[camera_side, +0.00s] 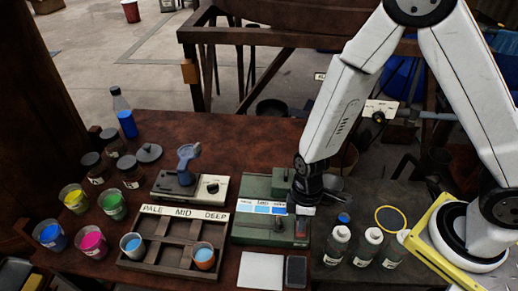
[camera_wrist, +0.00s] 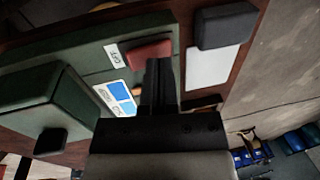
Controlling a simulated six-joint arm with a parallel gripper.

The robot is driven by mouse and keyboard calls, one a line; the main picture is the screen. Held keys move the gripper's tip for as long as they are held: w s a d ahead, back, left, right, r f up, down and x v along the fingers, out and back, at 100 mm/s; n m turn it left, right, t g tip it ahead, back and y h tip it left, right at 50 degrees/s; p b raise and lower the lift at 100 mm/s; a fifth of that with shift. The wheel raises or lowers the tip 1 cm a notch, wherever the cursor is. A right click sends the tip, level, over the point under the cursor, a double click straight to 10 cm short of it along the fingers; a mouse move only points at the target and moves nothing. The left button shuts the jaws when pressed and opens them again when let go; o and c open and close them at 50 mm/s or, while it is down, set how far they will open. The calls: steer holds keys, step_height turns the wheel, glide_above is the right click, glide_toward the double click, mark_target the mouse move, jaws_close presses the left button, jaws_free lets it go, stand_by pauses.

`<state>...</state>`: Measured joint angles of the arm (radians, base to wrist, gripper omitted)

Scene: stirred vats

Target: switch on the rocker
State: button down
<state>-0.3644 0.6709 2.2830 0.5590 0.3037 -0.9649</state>
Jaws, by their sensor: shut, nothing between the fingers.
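A green machine (camera_side: 262,232) stands on the bench in the side view, with a strip of blue shade swatches (camera_side: 262,209) on its top. The red rocker (camera_wrist: 148,53) is on the machine's top in the wrist view, beside a small white label (camera_wrist: 115,54) whose wording I cannot read surely. My gripper (camera_side: 303,211) is over the right part of the machine, pointing down. In the wrist view its fingers (camera_wrist: 158,70) are shut and empty, with their tips at the rocker's edge. They hide part of it. I cannot tell whether they touch it or which way it is tilted.
A wooden tray (camera_side: 152,252) marked PALE, MID, DEEP is left of the machine, with cups of colour further left. A white pad (camera_side: 261,271) and a dark block (camera_side: 296,272) lie in front.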

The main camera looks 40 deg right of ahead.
steer(key=shift+r, duration=0.1)
step_height(320, 180, up, 14)
steer(key=s+a, duration=0.1)
steer(key=shift+s+a+f, duration=0.2)
steer(key=shift+s+a, duration=0.15)
stand_by(0.8)
steer(key=shift+d, duration=0.1)
